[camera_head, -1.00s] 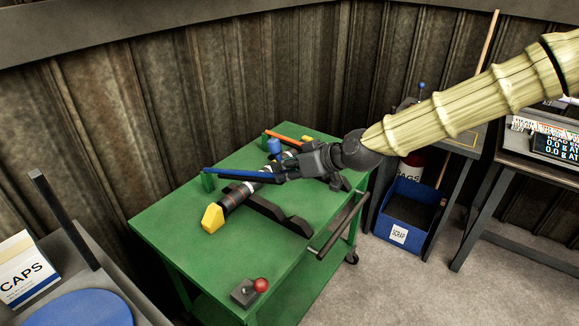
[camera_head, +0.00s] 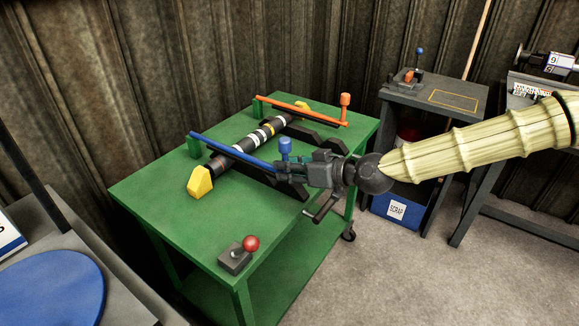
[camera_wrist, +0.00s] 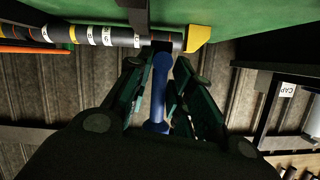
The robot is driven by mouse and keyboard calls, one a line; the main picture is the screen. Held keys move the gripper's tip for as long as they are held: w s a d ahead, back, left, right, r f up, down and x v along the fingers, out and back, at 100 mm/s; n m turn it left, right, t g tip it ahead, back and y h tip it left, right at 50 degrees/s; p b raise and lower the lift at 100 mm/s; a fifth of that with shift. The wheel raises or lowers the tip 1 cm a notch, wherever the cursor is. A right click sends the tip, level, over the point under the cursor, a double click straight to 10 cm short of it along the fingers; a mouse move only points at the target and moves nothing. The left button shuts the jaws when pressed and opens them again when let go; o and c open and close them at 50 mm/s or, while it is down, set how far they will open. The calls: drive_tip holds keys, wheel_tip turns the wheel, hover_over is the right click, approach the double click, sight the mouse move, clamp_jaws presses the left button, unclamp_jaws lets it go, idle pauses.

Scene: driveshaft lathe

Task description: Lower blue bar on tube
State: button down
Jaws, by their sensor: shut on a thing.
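The blue bar (camera_head: 228,150) runs from a green post (camera_head: 194,146) at the cart's left edge across the dark, banded tube (camera_head: 243,145). A blue knob (camera_head: 285,148) stands up near its right end. My gripper (camera_head: 284,178) is shut on the bar's right end, just beside the knob. In the wrist view the blue bar (camera_wrist: 159,90) shows between my fingers, with the tube (camera_wrist: 100,36) beyond. The bar crosses close over the tube near its yellow end block (camera_head: 201,181). I cannot tell whether they touch.
An orange bar (camera_head: 300,108) with an orange knob (camera_head: 345,103) crosses the tube's far end. Dark supports (camera_head: 270,182) lie under the tube. A red-knobbed box (camera_head: 236,259) sits at the green cart's (camera_head: 150,205) front. A blue scrap bin (camera_head: 397,207) stands right of the cart.

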drive_tip(key=shift+s+f, duration=0.2)
drive_tip(key=shift+f, duration=0.45)
drive_tip(key=shift+f+b, duration=0.25)
drive_tip(key=shift+b, duration=0.05)
drive_tip(key=c, duration=1.4)
unclamp_jaws()
drive_tip(key=shift+w, duration=0.1)
drive_tip(key=shift+r, duration=0.2)
drive_tip(key=shift+d, duration=0.15)
drive_tip(key=shift+d+r, duration=0.15)
drive_tip(key=shift+d, duration=0.05)
drive_tip(key=shift+v, duration=5.7)
